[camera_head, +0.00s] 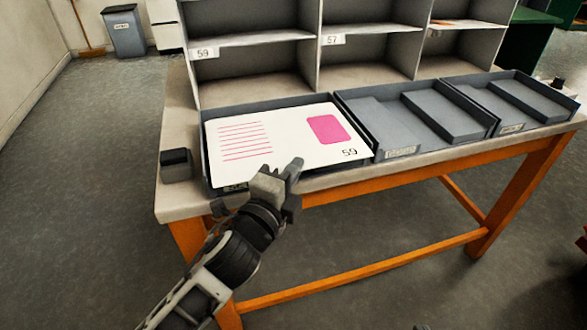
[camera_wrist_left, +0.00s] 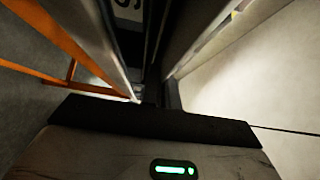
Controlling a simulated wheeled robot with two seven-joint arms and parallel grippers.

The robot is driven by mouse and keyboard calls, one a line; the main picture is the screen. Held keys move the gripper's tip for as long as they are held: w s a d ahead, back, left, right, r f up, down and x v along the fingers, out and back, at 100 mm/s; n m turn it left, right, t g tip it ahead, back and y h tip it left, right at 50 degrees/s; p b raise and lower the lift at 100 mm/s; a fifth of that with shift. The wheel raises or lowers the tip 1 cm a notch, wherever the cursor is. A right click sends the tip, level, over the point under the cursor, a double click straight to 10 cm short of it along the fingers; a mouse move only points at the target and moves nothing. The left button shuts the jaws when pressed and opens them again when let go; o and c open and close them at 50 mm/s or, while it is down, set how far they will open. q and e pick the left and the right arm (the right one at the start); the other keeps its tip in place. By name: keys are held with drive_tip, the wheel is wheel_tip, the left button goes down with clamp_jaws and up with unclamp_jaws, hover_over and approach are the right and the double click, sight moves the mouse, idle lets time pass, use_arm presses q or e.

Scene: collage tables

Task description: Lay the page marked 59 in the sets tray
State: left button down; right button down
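The page marked 59 (camera_head: 285,138) is white, with pink lines on the left and a pink block on the right. That tray's front label is partly covered and too small to read. My left gripper (camera_head: 293,168) is at the page's front edge, its fingers close together on it. In the left wrist view the page (camera_wrist_left: 195,45) shows nearly edge-on, running to the narrow finger gap (camera_wrist_left: 158,95). My right gripper is not in view.
Two more grey trays, a middle one (camera_head: 378,140) and a right one (camera_head: 500,120), stand empty along the table. Grey shelf cubbies with labels 59 (camera_head: 204,53) and 57 (camera_head: 334,39) rise behind. A small dark block (camera_head: 177,165) sits at the table's left end.

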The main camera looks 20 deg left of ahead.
use_arm(q)
drive_tip(key=c, duration=1.6)
unclamp_jaws()
drive_tip(key=shift+s, duration=0.1)
